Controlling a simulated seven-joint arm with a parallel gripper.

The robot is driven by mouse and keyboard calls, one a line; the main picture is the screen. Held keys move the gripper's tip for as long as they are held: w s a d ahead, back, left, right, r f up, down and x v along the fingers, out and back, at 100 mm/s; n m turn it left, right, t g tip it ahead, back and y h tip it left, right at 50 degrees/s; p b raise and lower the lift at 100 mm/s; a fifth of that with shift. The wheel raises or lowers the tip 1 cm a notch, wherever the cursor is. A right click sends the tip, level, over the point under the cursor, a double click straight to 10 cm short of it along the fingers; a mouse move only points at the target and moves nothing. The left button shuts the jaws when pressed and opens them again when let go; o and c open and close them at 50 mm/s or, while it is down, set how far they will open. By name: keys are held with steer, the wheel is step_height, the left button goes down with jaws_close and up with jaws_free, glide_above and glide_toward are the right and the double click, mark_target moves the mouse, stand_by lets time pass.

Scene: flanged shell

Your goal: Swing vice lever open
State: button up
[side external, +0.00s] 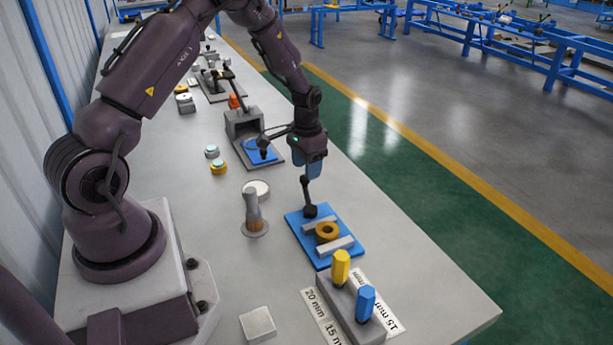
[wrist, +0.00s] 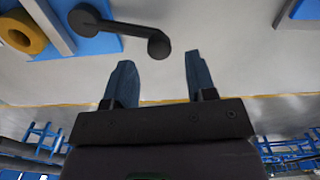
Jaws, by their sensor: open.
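The vice is a blue plate (side external: 299,238) with two grey jaws, at the right part of the bench in the side view. A yellow-orange ring-shaped part (side external: 327,232) sits between the jaws; it also shows at the top left of the wrist view (wrist: 22,32). The black vice lever (side external: 308,195) rises from the plate's far corner. In the wrist view the lever (wrist: 120,27) ends in a round knob (wrist: 158,45). My gripper (side external: 312,172) is above the lever, open and empty. In the wrist view the knob appears just beyond the gap between my fingertips (wrist: 158,68), with no visible contact.
A grey block (side external: 352,312) with yellow and blue pegs stands in front of the vice. A grey-brown post (side external: 252,212) and a white disc (side external: 257,188) are to its left. Another fixture with a blue plate (side external: 259,152) is behind. The bench edge lies close on the right.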

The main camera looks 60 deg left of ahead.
mark_target(307, 190)
steer(key=shift+f, duration=1.8)
jaws_close()
